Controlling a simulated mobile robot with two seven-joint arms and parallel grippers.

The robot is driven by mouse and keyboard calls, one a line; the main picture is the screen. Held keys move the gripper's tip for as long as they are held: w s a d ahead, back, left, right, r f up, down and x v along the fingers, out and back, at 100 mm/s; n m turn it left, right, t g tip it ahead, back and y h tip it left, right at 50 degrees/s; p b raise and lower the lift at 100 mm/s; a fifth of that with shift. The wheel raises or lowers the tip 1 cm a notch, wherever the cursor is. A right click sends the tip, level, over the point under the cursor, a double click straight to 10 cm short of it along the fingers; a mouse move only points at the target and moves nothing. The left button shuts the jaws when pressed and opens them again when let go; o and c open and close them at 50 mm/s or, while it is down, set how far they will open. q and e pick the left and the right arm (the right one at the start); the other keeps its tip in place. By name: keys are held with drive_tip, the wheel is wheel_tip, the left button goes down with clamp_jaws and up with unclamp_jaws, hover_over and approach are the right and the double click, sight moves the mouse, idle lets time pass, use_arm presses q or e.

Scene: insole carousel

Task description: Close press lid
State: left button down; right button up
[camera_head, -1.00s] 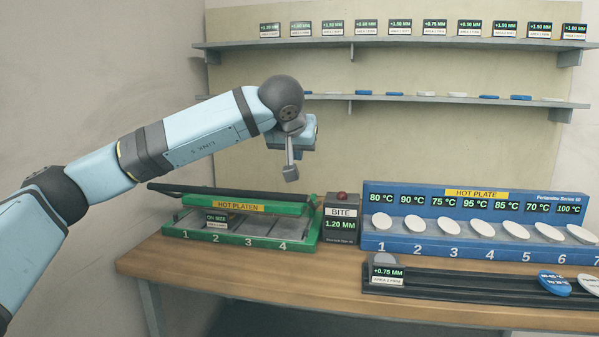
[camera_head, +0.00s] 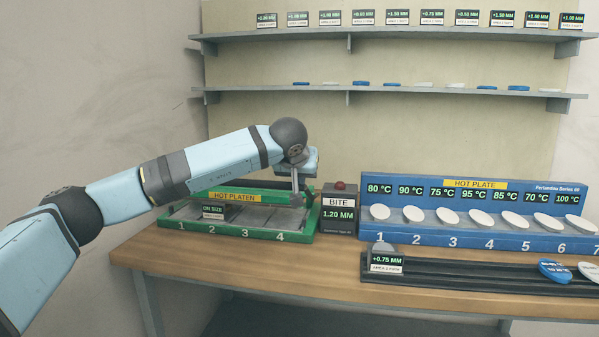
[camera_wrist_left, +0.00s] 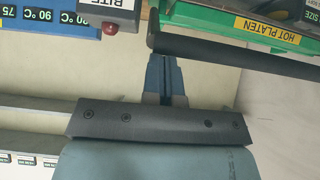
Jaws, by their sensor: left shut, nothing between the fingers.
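The press is a green tray with slots numbered 1 to 4 (camera_head: 165,226). Its lid, marked HOT PLATEN (camera_head: 262,199), is raised above the slots with a gap beneath. My left gripper (camera_head: 297,199) is shut and empty, pointing down at the lid's right end. In the left wrist view the lid's dark bar (camera_wrist_left: 235,59) runs beside the shut fingertips (camera_wrist_left: 163,58); I cannot tell whether they touch it. My right gripper is not in view.
A grey BITE box (camera_head: 339,228) with a red button stands just right of the press. Further right are the blue hot plate (camera_head: 375,243) and a black rail (camera_head: 470,279). Two shelves (camera_head: 420,92) hang behind. The wooden table's front strip (camera_head: 250,263) is clear.

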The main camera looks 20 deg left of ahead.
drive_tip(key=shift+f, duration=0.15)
use_arm(q)
drive_tip(key=f, duration=0.1)
drive_tip(key=s+f, duration=0.1)
drive_tip(key=f, duration=0.1)
drive_tip(key=s+f, duration=0.1)
drive_tip(key=f, duration=0.1)
drive_tip(key=shift+s+d+f+b, duration=0.15)
drive_tip(key=shift+d+f+b, duration=0.1)
drive_tip(key=shift+b, duration=0.1)
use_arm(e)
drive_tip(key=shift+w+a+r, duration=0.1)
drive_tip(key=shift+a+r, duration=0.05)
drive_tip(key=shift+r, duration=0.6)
use_arm(q)
drive_tip(key=shift+r, duration=0.1)
